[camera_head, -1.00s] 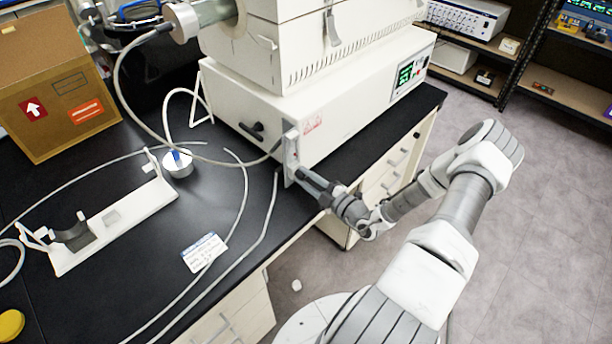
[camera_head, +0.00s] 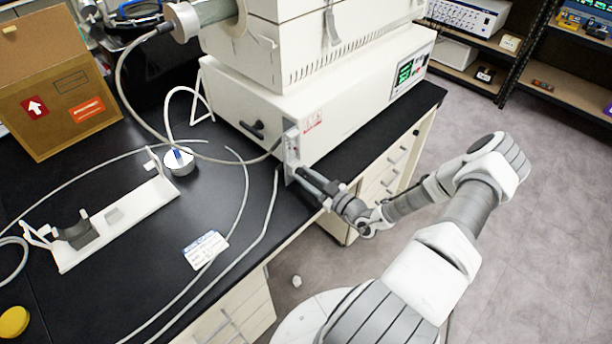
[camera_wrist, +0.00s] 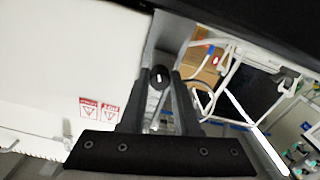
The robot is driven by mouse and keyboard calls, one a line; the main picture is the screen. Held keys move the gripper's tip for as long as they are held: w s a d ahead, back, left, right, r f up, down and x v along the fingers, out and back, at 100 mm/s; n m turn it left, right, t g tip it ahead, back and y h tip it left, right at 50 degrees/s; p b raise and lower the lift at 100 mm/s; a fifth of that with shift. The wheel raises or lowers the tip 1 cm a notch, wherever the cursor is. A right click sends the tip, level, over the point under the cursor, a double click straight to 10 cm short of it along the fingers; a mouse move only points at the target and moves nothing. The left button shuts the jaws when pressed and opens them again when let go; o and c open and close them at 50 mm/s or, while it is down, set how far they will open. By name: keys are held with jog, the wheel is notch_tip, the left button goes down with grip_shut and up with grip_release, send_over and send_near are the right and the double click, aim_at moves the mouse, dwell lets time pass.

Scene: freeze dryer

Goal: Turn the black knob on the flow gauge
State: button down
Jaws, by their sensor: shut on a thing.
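The flow gauge (camera_head: 291,147) is a narrow pale upright piece at the near left corner of the white freeze dryer. My gripper (camera_head: 302,174) reaches its lower front from the right. In the wrist view the black knob (camera_wrist: 159,74), with a white mark on its face, sits between the tips of my two dark fingers (camera_wrist: 160,84). The fingers are closed in on the knob from both sides. In the head view the knob is hidden by the gripper.
The freeze dryer body (camera_head: 340,105) stands on the black bench top (camera_head: 130,255). A hose runs from its left side. A cardboard box (camera_head: 60,90), a white stand (camera_head: 115,225) and a label card (camera_head: 205,250) are on the bench. The floor (camera_head: 520,250) at right is clear.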

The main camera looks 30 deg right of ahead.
jog(key=shift+m, duration=0.5)
jog(key=c, duration=0.6)
grip_release()
jog(key=shift+s, duration=0.1)
jog(key=b+v, duration=0.1)
jog(key=v, duration=1.6)
jog(key=shift+s, duration=0.15)
jog(key=shift+r, duration=0.1)
